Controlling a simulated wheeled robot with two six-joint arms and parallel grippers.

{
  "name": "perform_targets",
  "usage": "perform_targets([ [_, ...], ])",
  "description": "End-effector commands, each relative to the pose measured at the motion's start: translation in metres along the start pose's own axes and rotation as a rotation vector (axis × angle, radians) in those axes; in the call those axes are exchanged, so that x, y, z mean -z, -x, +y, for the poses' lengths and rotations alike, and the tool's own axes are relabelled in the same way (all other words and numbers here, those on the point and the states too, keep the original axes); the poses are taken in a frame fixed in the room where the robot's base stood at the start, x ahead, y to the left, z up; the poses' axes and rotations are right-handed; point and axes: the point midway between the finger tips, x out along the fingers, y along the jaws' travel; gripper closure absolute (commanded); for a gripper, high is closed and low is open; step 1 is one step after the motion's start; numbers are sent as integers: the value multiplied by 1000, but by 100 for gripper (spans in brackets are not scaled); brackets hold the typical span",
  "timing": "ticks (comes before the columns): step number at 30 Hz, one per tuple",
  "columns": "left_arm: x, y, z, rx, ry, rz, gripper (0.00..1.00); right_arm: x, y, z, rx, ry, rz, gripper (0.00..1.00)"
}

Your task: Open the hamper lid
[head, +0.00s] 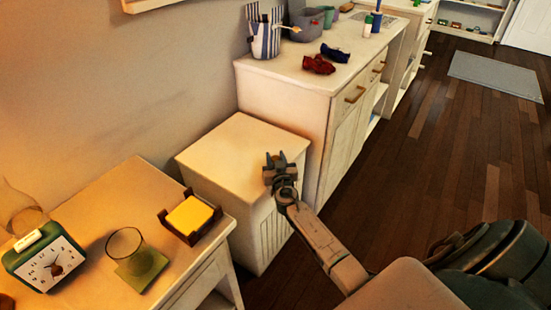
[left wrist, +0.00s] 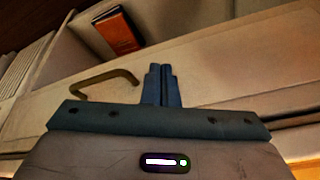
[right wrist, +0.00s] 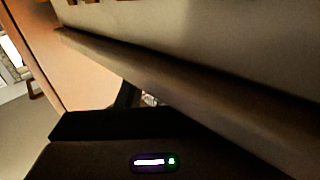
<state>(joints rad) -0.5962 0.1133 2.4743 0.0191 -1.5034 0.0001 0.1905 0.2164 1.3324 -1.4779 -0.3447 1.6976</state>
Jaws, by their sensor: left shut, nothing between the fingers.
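The hamper (head: 262,240) is a cream box with slatted sides, standing between the nightstand and the dresser. Its flat lid (head: 225,150) looks closed in the head view. My right gripper (head: 275,157) is at the lid's right side, close to its edge. In the right wrist view a dark edge (right wrist: 180,85) runs diagonally across and hides part of the fingers, so I cannot tell their opening or contact. My left gripper (left wrist: 163,72) is shut and empty, in front of a pale panel with a brass handle (left wrist: 105,82); it is outside the head view.
The nightstand (head: 110,195) holds a green clock (head: 45,262), a glass (head: 127,245) and a yellow note holder (head: 190,215). The dresser (head: 290,85) stands against the hamper's far side, with red cloth (head: 318,65) on top. An orange book (left wrist: 115,30) shows beyond my left gripper.

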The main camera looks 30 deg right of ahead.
Motion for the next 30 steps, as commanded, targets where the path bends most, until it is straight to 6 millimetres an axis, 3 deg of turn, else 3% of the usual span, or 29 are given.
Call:
perform_targets([
  [1, 0, 0, 0, 0, 0, 0, 100, 0, 0, 0, 0, 0, 0, 77],
  [5, 0, 0, 0, 0, 0, 1, 100, 0, 0, 0, 0, 0, 0, 100],
  [14, 2, 0, 0, 1, 0, 5, 100, 3, 0, 0, 0, 3, -4, 100],
  [23, -10, -58, -5, 6, 9, -63, 100, 17, -2, -2, -1, 24, -26, 100],
  [30, -38, -120, -8, 10, 17, -128, 100, 32, -4, -4, -2, 55, -57, 100],
])
